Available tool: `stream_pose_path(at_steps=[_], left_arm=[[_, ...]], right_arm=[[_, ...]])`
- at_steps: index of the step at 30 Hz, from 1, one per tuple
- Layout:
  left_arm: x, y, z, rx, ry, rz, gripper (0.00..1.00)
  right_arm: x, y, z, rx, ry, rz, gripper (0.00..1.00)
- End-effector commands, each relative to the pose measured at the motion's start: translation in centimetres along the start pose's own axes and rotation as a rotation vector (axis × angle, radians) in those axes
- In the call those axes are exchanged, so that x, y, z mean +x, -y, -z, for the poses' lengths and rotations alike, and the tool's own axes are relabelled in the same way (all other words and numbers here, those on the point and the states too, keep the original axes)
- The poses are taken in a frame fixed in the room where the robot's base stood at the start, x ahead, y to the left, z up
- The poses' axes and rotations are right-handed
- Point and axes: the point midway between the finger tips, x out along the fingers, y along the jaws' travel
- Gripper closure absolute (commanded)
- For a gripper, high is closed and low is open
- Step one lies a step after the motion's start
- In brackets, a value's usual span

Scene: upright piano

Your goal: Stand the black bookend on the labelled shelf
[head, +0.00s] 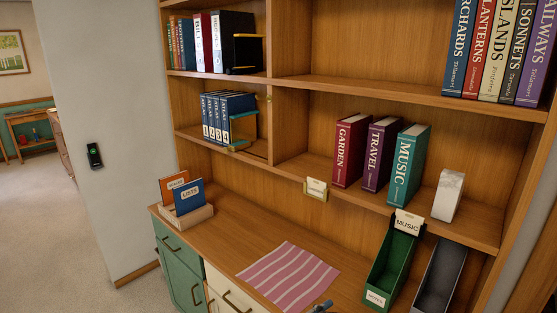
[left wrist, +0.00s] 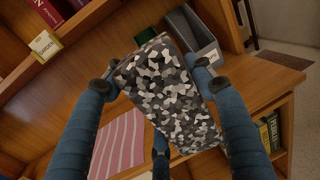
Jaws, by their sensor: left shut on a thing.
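My left gripper (left wrist: 155,80) is shut on a speckled black, grey and white block (left wrist: 172,98), with blue fingers on either side of it. In the head view only a small blue-grey tip of it (head: 322,306) shows at the bottom edge, by the striped mat. A black bookend (head: 248,52) stands on the upper left shelf beside a black book. A small label card (head: 316,188) hangs on the front edge of the middle shelf (head: 300,168); it also shows in the left wrist view (left wrist: 45,45). My right gripper is not in view.
Garden, travel and music books (head: 363,155) stand on the labelled shelf, with a pale marbled block (head: 448,195) at right. Below are a green tray (head: 380,278), a grey tray (head: 440,275), a striped mat (head: 290,275) and a wooden card box (head: 188,215). A teal bookend (head: 243,128) is at left.

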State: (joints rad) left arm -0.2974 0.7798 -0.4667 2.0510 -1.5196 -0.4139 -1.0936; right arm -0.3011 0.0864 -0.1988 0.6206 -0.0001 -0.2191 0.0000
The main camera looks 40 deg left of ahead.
Motion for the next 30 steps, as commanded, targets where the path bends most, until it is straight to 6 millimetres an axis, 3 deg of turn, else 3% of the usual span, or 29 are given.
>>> stream_pose_path(at_steps=[3, 7, 13, 25, 30], left_arm=[[2.3, -2.8, -0.9, 0.002, 0.009, 0.009, 1.0], [4.0, -5.2, -1.8, 0.001, 0.009, 0.011, 1.0], [5.8, -8.4, -3.3, -0.002, 0.01, 0.003, 1.0], [6.9, -10.7, -4.6, 0.005, 0.005, -0.001, 1.0], [7.9, -12.8, -6.4, 0.007, 0.008, -0.013, 1.0]], right_arm=[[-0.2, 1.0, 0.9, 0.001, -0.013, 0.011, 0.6], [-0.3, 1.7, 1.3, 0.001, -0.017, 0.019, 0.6], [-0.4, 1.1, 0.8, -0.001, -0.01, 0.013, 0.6], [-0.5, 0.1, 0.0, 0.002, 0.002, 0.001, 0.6], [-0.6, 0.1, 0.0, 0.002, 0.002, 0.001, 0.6]])
